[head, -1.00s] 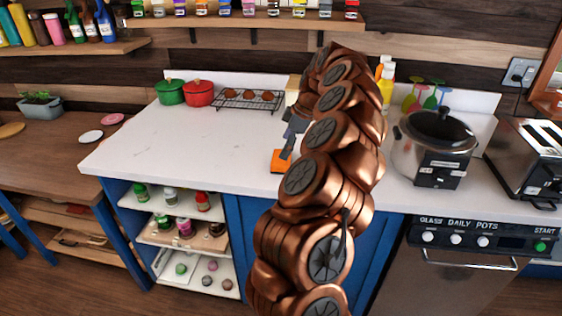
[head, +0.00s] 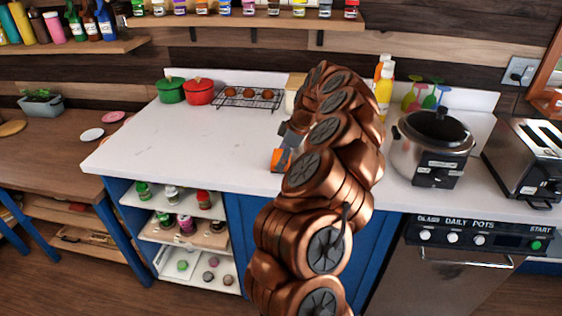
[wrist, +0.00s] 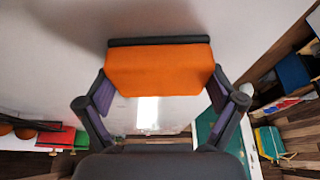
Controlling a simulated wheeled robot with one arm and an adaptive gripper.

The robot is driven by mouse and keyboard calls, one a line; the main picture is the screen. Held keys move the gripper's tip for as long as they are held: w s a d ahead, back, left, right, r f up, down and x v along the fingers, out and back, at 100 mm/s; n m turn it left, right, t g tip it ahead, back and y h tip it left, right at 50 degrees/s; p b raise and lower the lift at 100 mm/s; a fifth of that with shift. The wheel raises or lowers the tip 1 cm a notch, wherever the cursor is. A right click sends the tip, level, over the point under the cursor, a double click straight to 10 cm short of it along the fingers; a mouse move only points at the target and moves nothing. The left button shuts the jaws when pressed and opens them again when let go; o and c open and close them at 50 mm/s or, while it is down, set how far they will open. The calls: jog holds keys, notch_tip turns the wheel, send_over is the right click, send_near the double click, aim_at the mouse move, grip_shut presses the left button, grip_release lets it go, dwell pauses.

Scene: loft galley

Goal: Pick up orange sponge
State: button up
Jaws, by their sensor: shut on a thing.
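The orange sponge (wrist: 160,70) is an orange block with a dark layer along one long edge. It sits between the two fingers of my gripper (wrist: 160,92) in the wrist view, with a finger against each end. My gripper is shut on it. In the head view a small part of the sponge (head: 277,159) shows beside my gripper (head: 283,153), over the white counter near its front edge. My copper arm hides much of the gripper there. I cannot tell whether the sponge touches the counter.
The white counter (head: 190,145) is clear to the left. A green pot (head: 171,91), a red pot (head: 198,91) and a rack (head: 247,99) stand at the back. A cooker (head: 432,150) and toaster (head: 528,155) stand to the right.

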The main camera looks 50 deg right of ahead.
aim_at(278, 156)
jog(key=shift+r+b, duration=0.8)
jog(key=shift+r, duration=0.85)
jog(key=s+b, duration=0.1)
jog(key=s, duration=0.4)
jog(key=s+d+r+b, duration=0.1)
jog(key=s+b, duration=0.1)
jog(key=s, duration=0.3)
jog(key=s+d+b, duration=0.1)
jog(key=s, duration=0.5)
jog(key=shift+d+r, duration=0.15)
jog(key=shift+r, duration=0.2)
